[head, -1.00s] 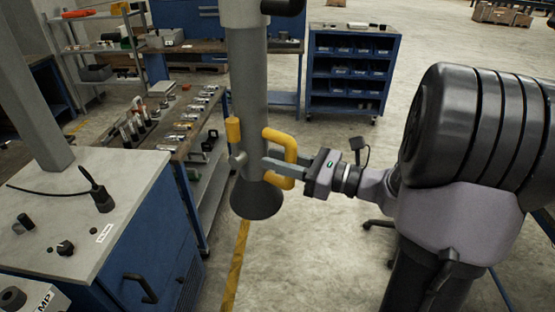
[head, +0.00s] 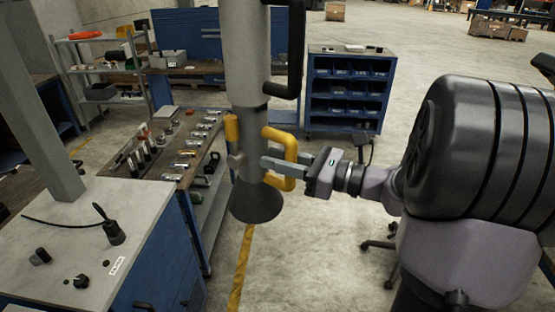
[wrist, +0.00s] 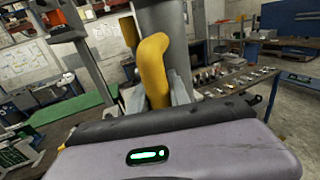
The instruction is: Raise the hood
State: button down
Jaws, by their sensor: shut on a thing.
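The hood (head: 257,203) is a dark grey cone at the lower end of a vertical grey tube (head: 250,130) in the head view. A yellow bracket handle (head: 291,150) sticks out from the tube's right side above the cone. My gripper (head: 272,164) reaches in from the right and is shut on the handle's upright bar. In the wrist view the yellow handle (wrist: 153,65) stands between my two grey fingers. The hood hangs upright, clear of the floor. The cone's opening faces down and is hidden.
A wider upper tube (head: 247,50) with a black handle (head: 296,50) sits above. A grey-topped bench (head: 60,245) is at lower left, with a tool bench (head: 165,160) behind it. A blue bin rack (head: 346,95) stands behind.

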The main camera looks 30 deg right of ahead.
jog(key=shift+r, duration=0.25)
jog(key=c, duration=1.2)
grip_release()
jog(key=shift+c, duration=0.2)
jog(key=shift+f, duration=0.1)
jog(key=v, duration=1.7)
jog(key=shift+s+d, duration=0.15)
jog(key=shift+d, duration=0.05)
